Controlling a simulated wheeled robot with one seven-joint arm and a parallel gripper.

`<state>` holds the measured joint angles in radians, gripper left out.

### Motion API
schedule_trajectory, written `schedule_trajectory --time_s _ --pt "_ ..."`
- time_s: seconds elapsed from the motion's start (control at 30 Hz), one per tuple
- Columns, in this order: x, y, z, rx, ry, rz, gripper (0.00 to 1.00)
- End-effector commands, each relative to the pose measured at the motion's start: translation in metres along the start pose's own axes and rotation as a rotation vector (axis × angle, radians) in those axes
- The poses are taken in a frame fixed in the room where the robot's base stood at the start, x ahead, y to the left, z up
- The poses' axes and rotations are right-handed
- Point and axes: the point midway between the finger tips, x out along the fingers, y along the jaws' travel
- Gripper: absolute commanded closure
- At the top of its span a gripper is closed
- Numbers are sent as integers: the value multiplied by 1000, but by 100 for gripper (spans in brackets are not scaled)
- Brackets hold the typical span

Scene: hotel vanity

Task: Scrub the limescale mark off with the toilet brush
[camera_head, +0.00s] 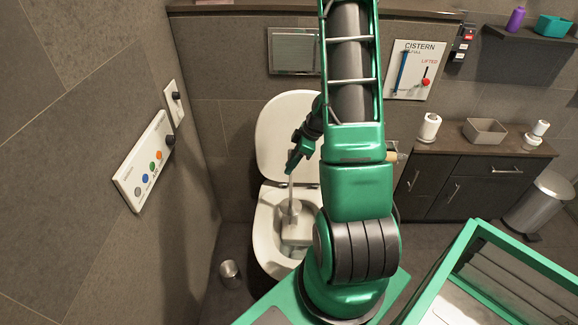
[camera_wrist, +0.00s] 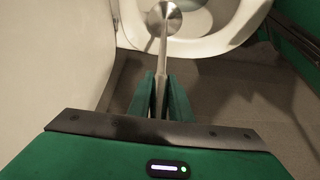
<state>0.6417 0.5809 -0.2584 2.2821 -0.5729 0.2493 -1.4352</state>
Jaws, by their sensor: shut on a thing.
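My gripper (camera_head: 293,165) is above the toilet, shut on the upper handle of the toilet brush (camera_head: 291,190). The brush hangs down over the open bowl of the toilet (camera_head: 262,243). In the wrist view the brush's metal handle (camera_wrist: 162,62) runs from between the fingers (camera_wrist: 160,98) to a round metal disc over the bowl (camera_wrist: 235,38). The disc hides the brush's lower end in that view. Whether the brush touches the bowl cannot be told. The limescale mark cannot be made out in either view.
The raised lid (camera_head: 275,115) stands behind the bowl. A small metal pot (camera_head: 230,272) stands on the floor left of the toilet. The tiled wall with a button panel (camera_head: 143,162) is close on the left. A dark cabinet (camera_head: 460,180) stands at the right.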

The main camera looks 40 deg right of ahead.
Motion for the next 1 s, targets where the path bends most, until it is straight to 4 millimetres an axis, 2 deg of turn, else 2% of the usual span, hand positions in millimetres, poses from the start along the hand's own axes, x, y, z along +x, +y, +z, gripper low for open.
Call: schedule_trajectory --time_s 0.1,0.4,0.5,0.67,1.0 --pt "-5 1 6 2 -1 1 100" --pt "-49 5 50 3 5 3 100" --pt "-54 4 57 0 6 2 100" --pt "-48 4 61 0 6 0 100" --pt "-22 4 72 1 6 0 100"
